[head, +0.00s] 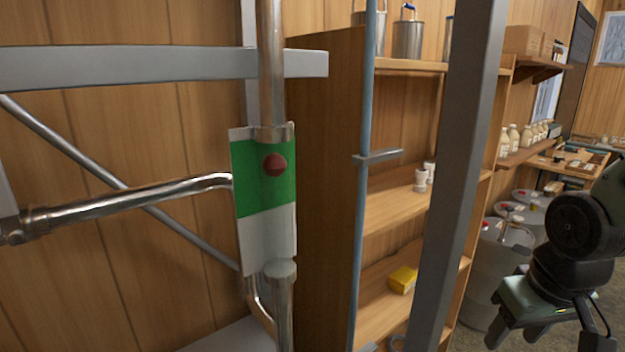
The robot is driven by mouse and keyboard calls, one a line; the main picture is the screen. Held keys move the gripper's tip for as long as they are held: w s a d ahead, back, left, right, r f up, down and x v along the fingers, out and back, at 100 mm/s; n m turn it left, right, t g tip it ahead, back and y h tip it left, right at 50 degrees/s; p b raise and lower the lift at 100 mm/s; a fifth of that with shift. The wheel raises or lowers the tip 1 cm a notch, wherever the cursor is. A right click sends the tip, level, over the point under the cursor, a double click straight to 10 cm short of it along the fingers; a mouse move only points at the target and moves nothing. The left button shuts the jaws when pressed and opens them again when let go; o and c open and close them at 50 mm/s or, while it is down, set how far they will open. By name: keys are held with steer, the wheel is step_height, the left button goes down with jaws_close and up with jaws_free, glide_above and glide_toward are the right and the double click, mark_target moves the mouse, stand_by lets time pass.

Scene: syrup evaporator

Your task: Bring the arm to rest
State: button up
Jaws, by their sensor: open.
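My gripper (545,334) is at the lower right of the head view, at the end of my dark arm. Its dark fingers point down and are apart, with nothing seen between them. The gripper is in front of grey drums and well to the right of the metal pipes, apart from both as far as I can tell.
A grey upright post (462,170) stands between the gripper and the pipework. Wooden shelves (395,214) stand behind. Drums (478,268) stand behind the gripper.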

steer(key=s+a+f+n+g+b, duration=0.2)
steer(key=s+a+f+n+b, duration=0.4)
steer(key=s+a+f+b, duration=0.6)
steer(key=a+b, duration=0.1)
steer(key=a, duration=0.2)
steer(key=shift+s+a+f+n, duration=0.15)
steer(key=shift+s+f+n, duration=0.15)
steer(key=shift+n, duration=0.1)
